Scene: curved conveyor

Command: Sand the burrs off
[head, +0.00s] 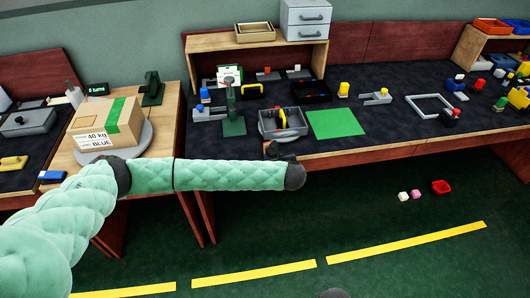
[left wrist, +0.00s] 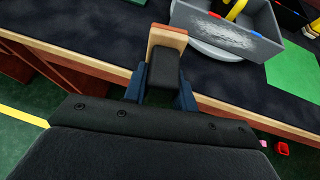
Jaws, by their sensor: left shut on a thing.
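My left gripper (left wrist: 163,88) is shut on a sanding block (left wrist: 167,38), a piece with a pale wooden face and a dark body between the blue fingers. In the head view the left gripper (head: 283,150) is small and dark at the bench's front edge. A grey metal box (left wrist: 229,36) with a pale, speckled rough patch on its near side sits on a round light turntable. The wooden face is close to the box's left end; I cannot tell whether they touch. The grey box (head: 280,131) also shows in the head view, with something yellow and black inside.
A green mat (head: 335,124) lies right of the box, and a black bin (head: 311,91) stands behind it. A green stand (head: 233,125) is left of it. A carton (head: 105,123) sits on the left table. A red tray (head: 441,187) lies on the floor.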

